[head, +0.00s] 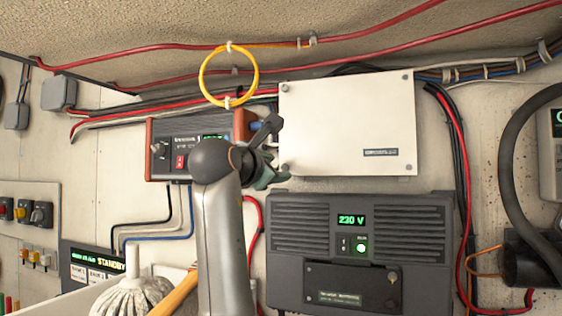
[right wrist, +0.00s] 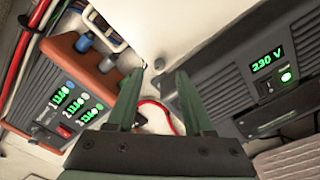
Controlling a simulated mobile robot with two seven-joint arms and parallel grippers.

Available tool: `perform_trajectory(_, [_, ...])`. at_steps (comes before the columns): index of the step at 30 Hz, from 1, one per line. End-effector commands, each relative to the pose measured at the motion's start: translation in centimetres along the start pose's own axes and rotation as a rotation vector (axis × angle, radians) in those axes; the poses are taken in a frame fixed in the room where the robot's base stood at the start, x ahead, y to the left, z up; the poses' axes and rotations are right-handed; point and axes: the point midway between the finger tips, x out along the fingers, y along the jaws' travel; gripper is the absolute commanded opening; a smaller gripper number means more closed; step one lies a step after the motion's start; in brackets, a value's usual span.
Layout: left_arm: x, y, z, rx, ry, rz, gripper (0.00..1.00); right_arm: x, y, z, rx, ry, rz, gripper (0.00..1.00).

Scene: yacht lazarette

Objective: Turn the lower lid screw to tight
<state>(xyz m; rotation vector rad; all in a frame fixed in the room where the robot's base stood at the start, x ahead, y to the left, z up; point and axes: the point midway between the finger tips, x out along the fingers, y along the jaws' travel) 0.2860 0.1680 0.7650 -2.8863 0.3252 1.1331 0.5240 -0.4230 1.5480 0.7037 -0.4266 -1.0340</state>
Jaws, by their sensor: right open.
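The white box (head: 350,125) has small screws near the corners of its lid. The lower left lid screw (head: 284,168) is small and partly crowded by my right gripper (head: 274,174) in the head view. In the right wrist view, a small dark screw (right wrist: 160,63) shows near the white lid's corner (right wrist: 200,30), just beyond and between the fingertips. The green fingers of my right gripper (right wrist: 160,78) are apart with nothing between them. I cannot tell the screw's turn angle. My left gripper is not in view.
A red-ended power unit (head: 190,142) stands left of the box, close to my right gripper. A dark 230 V unit (head: 400,230) is below the box. A yellow cable loop (head: 203,78) hangs above. A mop head (head: 133,297) is at lower left.

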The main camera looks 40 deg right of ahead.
Motion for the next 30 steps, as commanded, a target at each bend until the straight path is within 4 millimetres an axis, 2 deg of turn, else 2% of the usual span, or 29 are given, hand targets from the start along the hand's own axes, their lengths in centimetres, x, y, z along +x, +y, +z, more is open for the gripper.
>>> perform_trajectory(3, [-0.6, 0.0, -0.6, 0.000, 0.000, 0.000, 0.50, 2.0, 0.1, 0.1, 0.000, 0.001, -0.001, 0.52])
perform_trajectory(7, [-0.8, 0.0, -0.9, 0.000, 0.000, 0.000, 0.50, 3.2, 0.1, 0.1, 0.000, 0.001, 0.000, 0.52])
perform_trajectory(18, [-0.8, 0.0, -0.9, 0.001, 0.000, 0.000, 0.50, 3.8, 0.0, -0.1, 0.001, 0.000, 0.001, 0.52])
perform_trajectory(30, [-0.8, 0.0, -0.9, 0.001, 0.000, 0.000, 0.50, 3.8, 0.0, 0.0, 0.001, 0.001, 0.001, 0.08])
